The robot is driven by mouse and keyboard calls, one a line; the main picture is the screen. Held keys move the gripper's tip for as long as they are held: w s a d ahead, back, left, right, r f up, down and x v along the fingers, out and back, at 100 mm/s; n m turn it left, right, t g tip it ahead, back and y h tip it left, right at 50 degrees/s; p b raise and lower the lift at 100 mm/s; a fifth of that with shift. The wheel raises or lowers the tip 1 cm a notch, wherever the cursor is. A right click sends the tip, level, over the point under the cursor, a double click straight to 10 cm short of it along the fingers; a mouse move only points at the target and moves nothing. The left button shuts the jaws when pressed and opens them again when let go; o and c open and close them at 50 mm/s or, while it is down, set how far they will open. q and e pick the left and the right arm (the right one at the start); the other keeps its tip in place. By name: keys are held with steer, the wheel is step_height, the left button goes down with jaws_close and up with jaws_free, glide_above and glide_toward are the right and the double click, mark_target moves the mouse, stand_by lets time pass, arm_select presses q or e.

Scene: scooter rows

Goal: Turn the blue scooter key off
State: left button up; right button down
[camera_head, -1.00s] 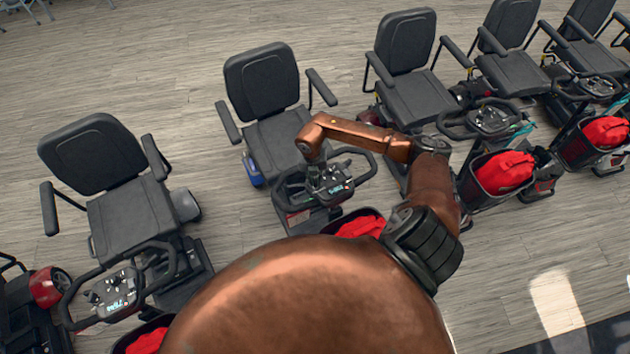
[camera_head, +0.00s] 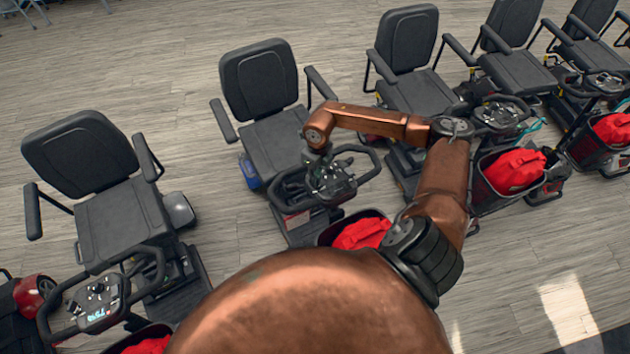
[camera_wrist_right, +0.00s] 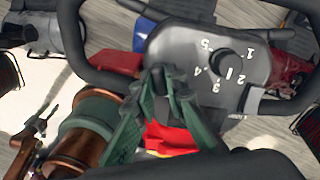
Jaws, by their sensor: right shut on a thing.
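The blue scooter shows its blue body part (camera_head: 249,170) beside the seat in the head view; blue also shows in the wrist view (camera_wrist_right: 140,33). Its dark control panel (camera_head: 335,182) sits between the handlebars. In the wrist view the panel (camera_wrist_right: 180,48) carries a black dial (camera_wrist_right: 230,65) numbered 1 to 5. My right gripper (camera_head: 318,163) is at the panel. In the wrist view its green fingers (camera_wrist_right: 168,78) are shut at the panel's edge, on the key, which they mostly hide. My left gripper is not in view.
A red bag (camera_head: 362,234) sits in the basket in front of this scooter. Another scooter with a black seat (camera_head: 115,215) stands to the left, and several more stand in a row to the right. Handlebar loops surround the panel closely. Open floor (camera_head: 130,60) lies behind the seats.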

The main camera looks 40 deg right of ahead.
steer(key=shift+n+b, duration=0.35)
steer(key=shift+n, duration=0.15)
steer(key=c, duration=2)
jaws_free()
steer(key=shift+o, duration=0.2)
step_height(320, 180, up, 12)
steer(key=d, duration=0.1)
steer(key=shift+w, duration=0.15)
